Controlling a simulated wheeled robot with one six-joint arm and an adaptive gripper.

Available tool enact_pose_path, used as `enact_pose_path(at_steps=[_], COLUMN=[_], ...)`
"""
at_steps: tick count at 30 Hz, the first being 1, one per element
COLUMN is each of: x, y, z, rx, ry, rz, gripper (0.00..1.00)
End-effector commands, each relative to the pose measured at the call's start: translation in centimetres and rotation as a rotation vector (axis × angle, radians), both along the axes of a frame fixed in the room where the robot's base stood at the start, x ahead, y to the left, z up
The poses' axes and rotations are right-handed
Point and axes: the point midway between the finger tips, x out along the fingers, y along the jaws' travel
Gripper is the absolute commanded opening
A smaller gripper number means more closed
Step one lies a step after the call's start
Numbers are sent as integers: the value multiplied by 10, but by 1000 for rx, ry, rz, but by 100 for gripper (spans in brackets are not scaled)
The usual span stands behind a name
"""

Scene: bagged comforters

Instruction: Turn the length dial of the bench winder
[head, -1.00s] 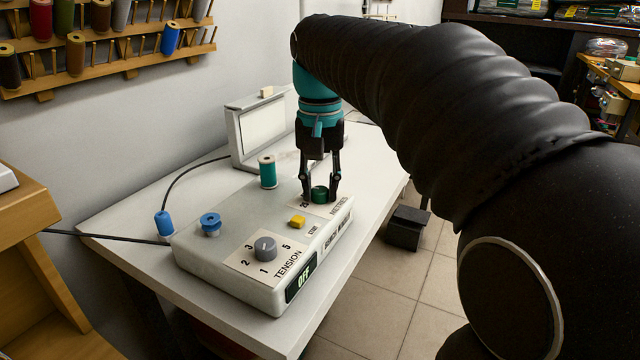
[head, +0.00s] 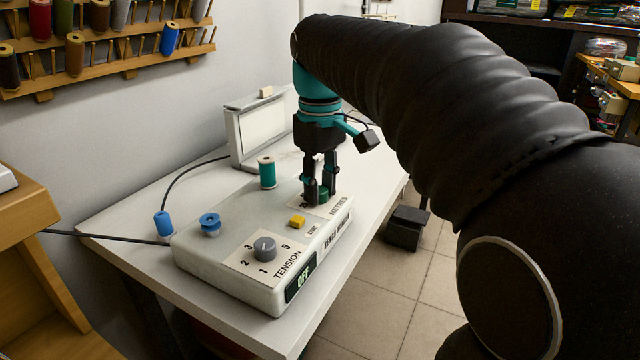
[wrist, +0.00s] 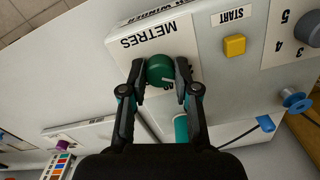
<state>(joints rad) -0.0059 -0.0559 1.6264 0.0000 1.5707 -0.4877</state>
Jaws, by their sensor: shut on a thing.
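The bench winder (head: 215,255) is a pale box on the white table. Its green length dial (head: 323,194) sits on a plate marked METRES at the far end; in the wrist view the dial (wrist: 160,70) shows a white pointer line toward the right. My gripper (head: 321,197) points down over that plate, with its fingers on both sides of the dial. In the wrist view my gripper (wrist: 161,84) is shut on the dial. The fingers hide some of the plate's numbers.
A grey TENSION dial (head: 265,248), a yellow START button (head: 297,221) and a blue spool (head: 210,223) are on the winder. A green thread spool (head: 267,172) stands close beside my gripper. The display (head: 301,282) reads OFF. A white framed panel (head: 262,132) stands behind.

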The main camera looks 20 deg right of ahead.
Motion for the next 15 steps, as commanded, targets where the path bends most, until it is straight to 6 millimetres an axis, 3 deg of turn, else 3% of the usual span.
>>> enact_pose_path(at_steps=[15], x=[0], y=[0], z=[-1], rx=[0], ry=[4], rz=[84], gripper=[0])
